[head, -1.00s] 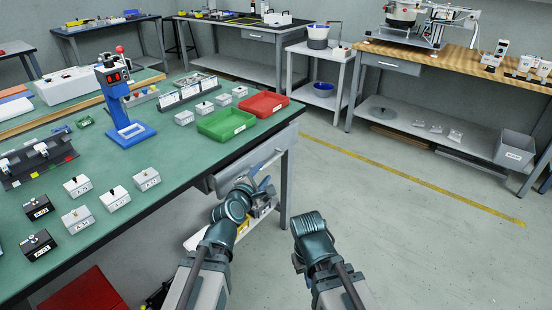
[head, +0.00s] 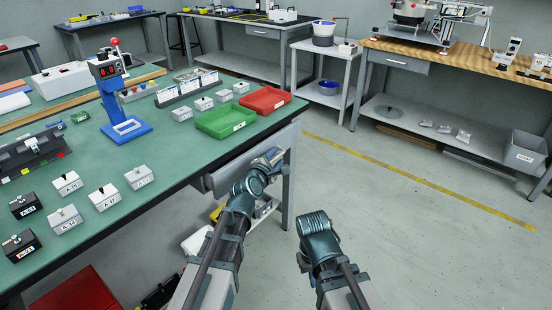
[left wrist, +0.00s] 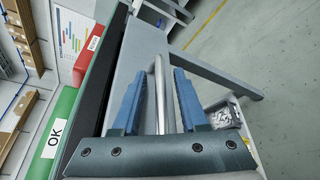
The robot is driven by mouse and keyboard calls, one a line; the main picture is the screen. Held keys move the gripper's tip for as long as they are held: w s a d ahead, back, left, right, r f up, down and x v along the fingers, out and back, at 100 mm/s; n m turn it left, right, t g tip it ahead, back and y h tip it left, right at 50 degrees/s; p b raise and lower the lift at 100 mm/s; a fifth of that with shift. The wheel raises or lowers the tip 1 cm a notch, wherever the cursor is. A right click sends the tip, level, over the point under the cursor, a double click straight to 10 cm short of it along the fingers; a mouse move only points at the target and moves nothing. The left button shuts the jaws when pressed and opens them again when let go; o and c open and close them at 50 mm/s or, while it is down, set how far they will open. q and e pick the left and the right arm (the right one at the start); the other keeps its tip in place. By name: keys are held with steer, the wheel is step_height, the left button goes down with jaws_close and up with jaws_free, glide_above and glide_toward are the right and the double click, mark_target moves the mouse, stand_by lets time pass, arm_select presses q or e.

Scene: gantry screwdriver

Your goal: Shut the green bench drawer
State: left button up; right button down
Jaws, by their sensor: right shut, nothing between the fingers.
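The green-topped bench (head: 160,165) fills the left of the head view. Its grey drawer (head: 222,175) is under the edge, with the front seeming to stand a little proud; how far out it is I cannot tell. My left gripper (head: 272,157) is at the drawer front. In the left wrist view its blue fingers (left wrist: 157,75) are open, one on each side of the silver drawer handle (left wrist: 159,90), with gaps showing beside the bar. The grey drawer front (left wrist: 143,55) lies behind it. My right gripper (head: 308,262) is off to the right over the floor, clear of the bench; its fingertips are hidden.
A green tray (head: 225,121) and a red tray (head: 265,101) sit near the bench edge above the drawer. A grey bench leg (head: 290,185) stands right of the drawer. Floor (head: 400,225) to the right is free. Small labelled boxes stand on the bench.

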arm_select(q)
jaws_close()
stand_by(1.2)
